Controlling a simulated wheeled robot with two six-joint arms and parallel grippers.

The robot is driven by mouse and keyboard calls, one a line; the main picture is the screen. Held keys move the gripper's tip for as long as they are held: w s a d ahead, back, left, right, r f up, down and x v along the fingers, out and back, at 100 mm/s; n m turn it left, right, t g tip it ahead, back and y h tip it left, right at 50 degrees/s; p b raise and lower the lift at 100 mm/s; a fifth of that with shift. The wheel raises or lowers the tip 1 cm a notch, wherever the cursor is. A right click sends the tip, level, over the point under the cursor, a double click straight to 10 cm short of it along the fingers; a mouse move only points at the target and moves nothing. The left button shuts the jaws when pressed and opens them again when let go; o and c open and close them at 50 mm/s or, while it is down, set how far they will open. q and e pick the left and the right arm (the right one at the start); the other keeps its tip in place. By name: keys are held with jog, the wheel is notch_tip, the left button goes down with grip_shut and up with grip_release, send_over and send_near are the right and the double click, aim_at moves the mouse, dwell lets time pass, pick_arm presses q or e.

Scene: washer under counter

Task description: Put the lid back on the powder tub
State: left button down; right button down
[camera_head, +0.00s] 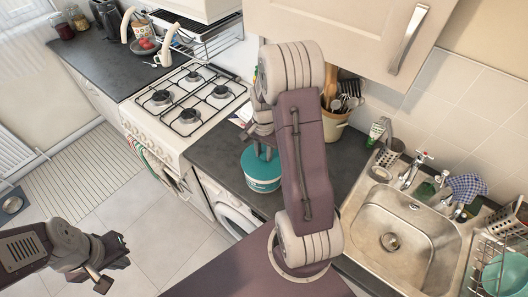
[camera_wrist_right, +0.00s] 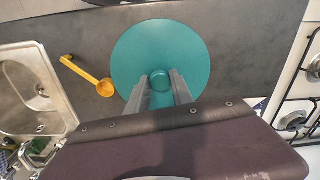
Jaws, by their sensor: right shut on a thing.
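The teal powder tub (camera_head: 262,183) stands on the dark counter between the hob and the sink. The round teal lid (camera_wrist_right: 140,55) lies level over its top; the head view does not clearly show whether it is fully seated. My right gripper (camera_wrist_right: 160,85) is shut on the small knob (camera_wrist_right: 160,76) at the lid's middle, its fingers on either side of it. The lid hides the tub in the right wrist view. My left gripper (camera_head: 112,263) is over the floor at lower left, empty, with its fingers apart.
A yellow scoop (camera_wrist_right: 100,84) lies on the counter beside the tub. The gas hob (camera_head: 190,98) is to the left, the steel sink (camera_head: 400,232) to the right. A utensil pot (camera_head: 335,122) stands behind my right arm, under the wall cabinet (camera_head: 345,35).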

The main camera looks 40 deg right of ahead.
jog(key=c, duration=1)
grip_release()
jog(key=shift+c, duration=0.2)
jog(key=shift+o, duration=0.4)
jog(key=o, duration=0.4)
notch_tip(320, 180, up, 7)
jog(key=p, duration=0.6)
grip_shut()
